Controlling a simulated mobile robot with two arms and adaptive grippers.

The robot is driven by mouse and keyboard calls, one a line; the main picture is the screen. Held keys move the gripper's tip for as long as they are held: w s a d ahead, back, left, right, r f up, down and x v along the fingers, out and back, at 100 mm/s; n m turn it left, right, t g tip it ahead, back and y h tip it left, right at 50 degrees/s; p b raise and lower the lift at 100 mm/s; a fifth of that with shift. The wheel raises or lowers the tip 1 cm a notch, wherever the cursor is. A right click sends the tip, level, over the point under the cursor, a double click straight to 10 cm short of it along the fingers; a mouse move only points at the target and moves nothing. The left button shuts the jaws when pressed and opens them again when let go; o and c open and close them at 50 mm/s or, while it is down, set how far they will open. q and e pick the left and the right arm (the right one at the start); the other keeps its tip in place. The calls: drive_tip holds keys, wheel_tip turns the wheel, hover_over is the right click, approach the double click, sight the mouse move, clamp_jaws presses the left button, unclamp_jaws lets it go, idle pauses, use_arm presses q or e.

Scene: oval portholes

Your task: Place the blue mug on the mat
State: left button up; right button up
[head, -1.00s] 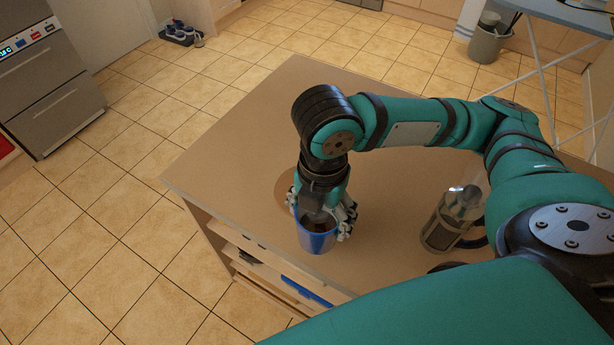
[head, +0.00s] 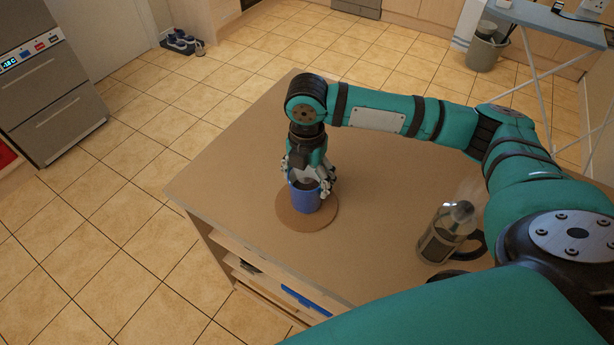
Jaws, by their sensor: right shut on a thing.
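The blue mug (head: 306,199) is upright over the round brown mat (head: 320,222), near the left part of the wooden table top. The mug's base appears to be on or just above the mat; I cannot tell which. My right gripper (head: 308,178) comes down from above and is shut on the blue mug at its upper part, with fingers at its rim. The mat's far side is hidden behind the mug and the gripper. My left gripper is not in view.
A glass and metal coffee press (head: 446,232) stands on the table (head: 240,165) to the right of the mat, under my right arm. The table's left and front edges lie near the mat. Shelves with a blue item (head: 304,301) are below the front edge.

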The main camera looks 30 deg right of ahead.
drive_tip(key=shift+f, duration=0.35)
drive_tip(key=o, duration=1.6)
drive_tip(key=shift+f, duration=0.1)
wheel_tip(320, 180, up, 12)
drive_tip(key=shift+r+b, duration=0.15)
drive_tip(key=shift+b, duration=0.7)
drive_tip(key=shift+s, duration=0.1)
